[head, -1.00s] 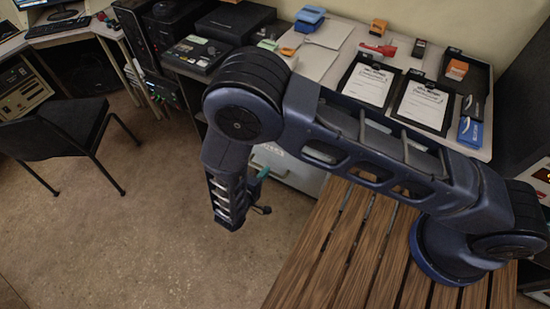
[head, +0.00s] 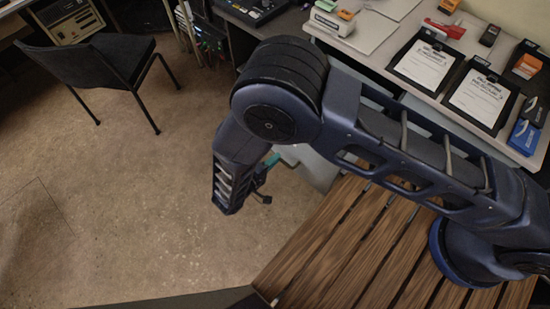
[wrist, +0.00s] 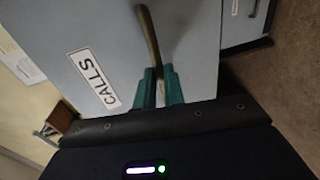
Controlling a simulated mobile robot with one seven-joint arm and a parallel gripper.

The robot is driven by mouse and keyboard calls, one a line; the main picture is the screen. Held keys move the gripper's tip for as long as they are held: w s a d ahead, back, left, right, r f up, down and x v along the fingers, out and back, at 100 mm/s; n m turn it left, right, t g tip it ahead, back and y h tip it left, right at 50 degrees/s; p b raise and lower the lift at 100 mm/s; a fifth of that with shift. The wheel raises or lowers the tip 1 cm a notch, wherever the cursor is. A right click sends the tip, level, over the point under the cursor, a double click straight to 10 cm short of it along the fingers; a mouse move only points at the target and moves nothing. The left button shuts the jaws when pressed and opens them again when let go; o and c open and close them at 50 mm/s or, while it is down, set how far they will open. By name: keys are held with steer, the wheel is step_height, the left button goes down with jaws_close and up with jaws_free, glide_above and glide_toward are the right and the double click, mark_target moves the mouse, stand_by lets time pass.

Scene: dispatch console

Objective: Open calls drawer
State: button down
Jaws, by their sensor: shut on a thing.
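The calls drawer (wrist: 105,50) has a pale grey front with a white "CALLS" label (wrist: 93,78), seen turned sideways in the wrist view. A brownish bar handle (wrist: 149,32) runs from its front down between my fingers. My gripper (wrist: 160,78) has teal fingers and is shut on this handle. In the head view my gripper (head: 268,164) shows as a bit of teal beside my forearm, and most of the drawer is hidden behind my arm. The drawer front appears to stand out ahead of the neighbouring front.
Another grey drawer front (wrist: 240,22) with a label and handle is beside it in the wrist view. The desk (head: 375,45) above carries clipboard trays and small boxes. A black chair (head: 90,65) stands at the left. Open floor (head: 130,220) lies left of my arm.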

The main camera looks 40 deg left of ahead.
steer(key=c, duration=1.5)
jaws_free()
steer(key=v, duration=1)
steer(key=shift+s, duration=0.4)
